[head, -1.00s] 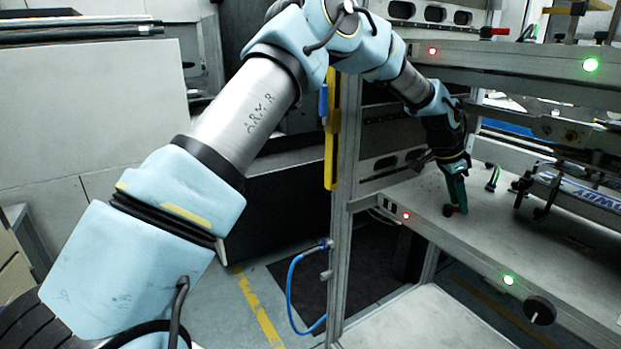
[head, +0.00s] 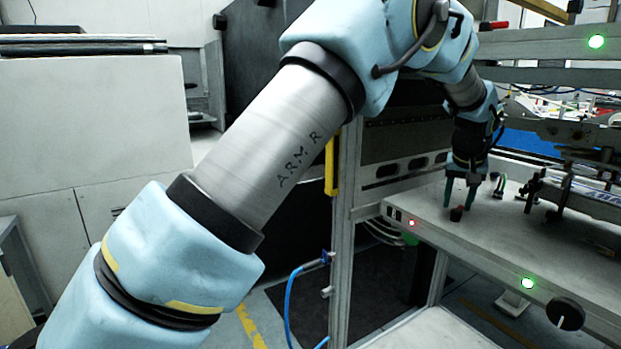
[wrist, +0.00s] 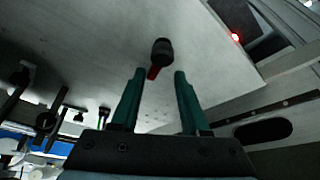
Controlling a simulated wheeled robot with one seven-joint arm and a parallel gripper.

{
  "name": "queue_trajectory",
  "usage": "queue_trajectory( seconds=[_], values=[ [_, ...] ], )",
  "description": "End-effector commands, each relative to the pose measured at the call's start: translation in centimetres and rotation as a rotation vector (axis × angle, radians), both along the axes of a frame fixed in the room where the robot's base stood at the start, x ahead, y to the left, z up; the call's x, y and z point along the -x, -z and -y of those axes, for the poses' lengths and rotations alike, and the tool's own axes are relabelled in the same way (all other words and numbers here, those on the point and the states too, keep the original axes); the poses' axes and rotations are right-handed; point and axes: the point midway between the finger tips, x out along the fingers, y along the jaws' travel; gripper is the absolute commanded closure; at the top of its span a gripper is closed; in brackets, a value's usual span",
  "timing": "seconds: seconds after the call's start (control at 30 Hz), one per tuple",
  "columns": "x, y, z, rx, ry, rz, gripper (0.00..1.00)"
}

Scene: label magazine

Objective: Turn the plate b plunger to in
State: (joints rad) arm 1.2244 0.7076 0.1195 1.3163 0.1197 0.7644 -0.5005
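A small plunger with a black knob (head: 457,213) and a red part stands on the grey shelf plate, just in front of my gripper. In the wrist view its black knob (wrist: 163,50) lies just beyond the fingertips, with the red part pointing back between them. I cannot read a label marking it as plate b. My gripper (head: 460,203) points down, its two green fingers apart with nothing between them in the head view. The wrist view also shows my gripper (wrist: 158,74) open, apparently not touching the knob.
A dark green-tipped handle (head: 499,185) and black clamps (head: 528,190) stand to the right on the shelf (head: 480,232). The shelf edge carries a red light (head: 411,223), a green light (head: 527,283) and a black dial (head: 565,313). A metal post (head: 345,230) stands left.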

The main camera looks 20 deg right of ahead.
Motion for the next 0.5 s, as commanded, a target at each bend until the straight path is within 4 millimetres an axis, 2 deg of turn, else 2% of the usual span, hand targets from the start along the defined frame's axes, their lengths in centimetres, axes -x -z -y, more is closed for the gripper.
queue_trajectory(
  seconds=[0.37,0.43,0.5],
  values=[
    [-0.3,0.3,-0.6,-0.001,-0.434,0.002,0.55],
    [0.0,-1.1,-0.8,0.003,-0.452,0.0,0.55],
    [1.2,-1.2,-1.1,0.0,-0.448,-0.001,0.55]
  ],
)
